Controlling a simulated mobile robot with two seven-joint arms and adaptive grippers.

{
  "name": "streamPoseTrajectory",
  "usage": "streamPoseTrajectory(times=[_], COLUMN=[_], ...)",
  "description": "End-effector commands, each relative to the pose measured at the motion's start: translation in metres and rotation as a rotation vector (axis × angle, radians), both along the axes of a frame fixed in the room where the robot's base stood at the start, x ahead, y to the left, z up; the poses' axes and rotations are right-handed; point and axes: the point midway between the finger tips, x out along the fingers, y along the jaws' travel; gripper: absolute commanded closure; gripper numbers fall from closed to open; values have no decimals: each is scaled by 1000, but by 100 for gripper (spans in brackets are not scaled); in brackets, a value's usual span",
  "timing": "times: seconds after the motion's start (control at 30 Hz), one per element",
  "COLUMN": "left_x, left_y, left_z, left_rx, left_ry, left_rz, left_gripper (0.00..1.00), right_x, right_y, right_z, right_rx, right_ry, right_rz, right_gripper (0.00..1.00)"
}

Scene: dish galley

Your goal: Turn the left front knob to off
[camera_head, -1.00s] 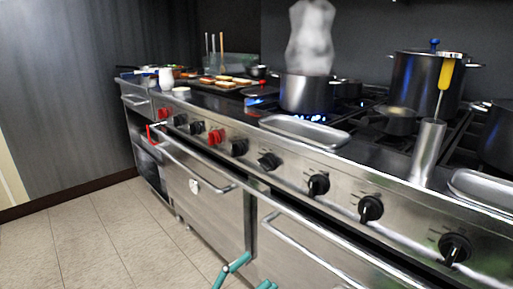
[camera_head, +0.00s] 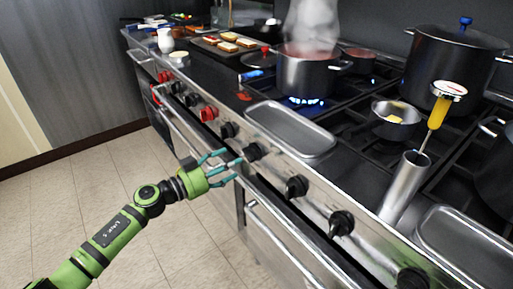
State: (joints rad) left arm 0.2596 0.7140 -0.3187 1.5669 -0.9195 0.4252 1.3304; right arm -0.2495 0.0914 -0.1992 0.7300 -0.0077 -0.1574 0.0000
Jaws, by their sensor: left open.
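A row of knobs runs along the steel front panel of the range. Black knobs (camera_head: 254,151), (camera_head: 297,186) and (camera_head: 341,223) sit toward the right, with another black knob (camera_head: 228,130) and a red knob (camera_head: 208,113) farther left. I cannot tell by marking which one is the left front knob. A steaming pot (camera_head: 306,75) stands over a lit blue flame (camera_head: 306,101). My left gripper (camera_head: 236,167) has its teal fingers spread open and empty, just in front of the panel, near the black knob below the tray. My right gripper is not in view.
A long oven handle (camera_head: 285,232) runs below the knobs. An empty steel tray (camera_head: 291,130) lies on the front ledge. A steel cylinder (camera_head: 404,187) holds a yellow-handled thermometer (camera_head: 438,112). A small pan (camera_head: 394,119) and large pot (camera_head: 452,62) stand behind. The tiled floor at left is clear.

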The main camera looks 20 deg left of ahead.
Motion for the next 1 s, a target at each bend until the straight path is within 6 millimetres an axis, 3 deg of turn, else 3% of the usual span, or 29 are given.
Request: streamPoseTrajectory(times=[0.4, 0.77, 0.9, 1.0], left_x=[45, 49, 49, 49], left_y=[-37, -40, -40, -41], left_z=[0, 0, 0, 1], left_rx=[-4, -1, -1, -2], left_ry=[-1, -2, -2, -2], left_rz=[-2, -3, -3, -3], left_gripper=[27, 27, 83, 85], right_x=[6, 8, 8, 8], right_y=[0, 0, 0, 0], right_z=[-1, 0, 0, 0], right_rx=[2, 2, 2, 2], right_ry=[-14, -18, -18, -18], right_rz=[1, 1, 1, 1], right_gripper=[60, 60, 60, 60])
